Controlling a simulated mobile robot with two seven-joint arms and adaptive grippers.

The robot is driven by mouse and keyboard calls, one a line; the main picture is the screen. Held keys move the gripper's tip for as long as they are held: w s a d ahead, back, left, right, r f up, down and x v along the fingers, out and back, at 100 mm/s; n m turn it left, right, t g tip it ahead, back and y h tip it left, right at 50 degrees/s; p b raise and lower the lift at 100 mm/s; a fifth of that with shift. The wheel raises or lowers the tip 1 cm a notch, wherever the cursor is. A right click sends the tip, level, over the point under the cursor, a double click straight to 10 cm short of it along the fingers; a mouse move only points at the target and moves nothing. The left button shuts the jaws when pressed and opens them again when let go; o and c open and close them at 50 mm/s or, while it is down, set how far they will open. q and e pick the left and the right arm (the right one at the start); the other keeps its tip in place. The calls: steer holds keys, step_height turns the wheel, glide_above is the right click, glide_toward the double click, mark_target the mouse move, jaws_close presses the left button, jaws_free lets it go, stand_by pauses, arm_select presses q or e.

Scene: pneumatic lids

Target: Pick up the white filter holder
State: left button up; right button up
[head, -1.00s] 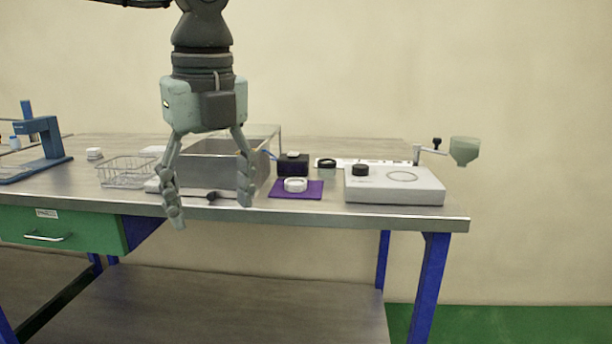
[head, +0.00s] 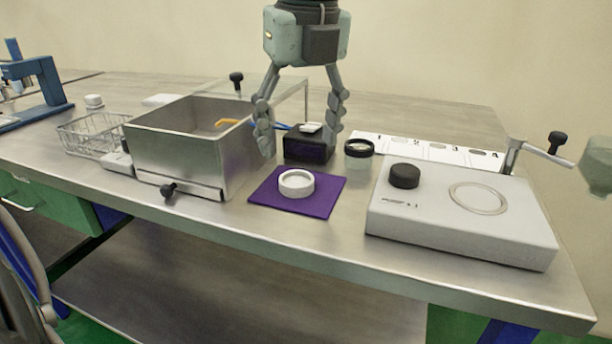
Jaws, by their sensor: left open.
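The white filter holder (head: 297,191) is a short white ring lying flat on a purple mat (head: 270,200) near the front of the steel table. My left gripper (head: 301,147) comes down from the top of the head view. Its fingers are spread and empty, and in the picture they reach just above and behind the filter holder. They are not touching it. The filter holder is fully visible.
A steel basin (head: 180,153) stands left of the mat, beside a wire basket (head: 86,138). A white device with a black knob (head: 455,222) is at right.

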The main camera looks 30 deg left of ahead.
mark_target(297, 183)
arm_select(q)
steer(key=f, duration=0.4)
steer(key=f+p, duration=0.1)
steer(key=f, duration=0.1)
steer(key=shift+a, duration=0.3)
steer(key=shift+w, duration=0.1)
steer(key=c, duration=1)
arm_select(e)
steer(key=shift+s+a+f, duration=0.1)
steer(key=shift+s+f, duration=0.05)
steer(key=shift+f, duration=0.45)
steer(key=shift+s+f, duration=0.15)
steer(key=shift+f, duration=0.4)
